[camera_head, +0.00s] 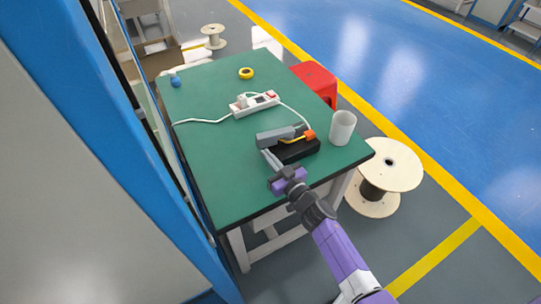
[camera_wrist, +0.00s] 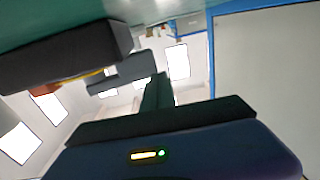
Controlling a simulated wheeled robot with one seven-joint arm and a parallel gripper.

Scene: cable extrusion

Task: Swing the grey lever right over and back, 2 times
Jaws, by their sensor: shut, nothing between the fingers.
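The grey lever (camera_head: 276,136) is a block-like arm on a black base box (camera_head: 297,150) near the table's front right. It lies along the box's far left side, with a yellow strip and an orange piece (camera_head: 309,134) at its right. My gripper (camera_head: 268,158) is shut and empty, just in front of the lever's left part. In the wrist view the lever (camera_wrist: 122,72) appears beside the black box (camera_wrist: 65,58), its free end close to my shut fingertips (camera_wrist: 160,80). I cannot tell whether they touch.
The green table (camera_head: 215,160) also holds a white power strip (camera_head: 254,104) with a white cable, yellow tape (camera_head: 246,73), a small blue object (camera_head: 175,81) and a white cup (camera_head: 342,127) right of the box. The table's left front is clear. A red stool (camera_head: 316,80) stands behind.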

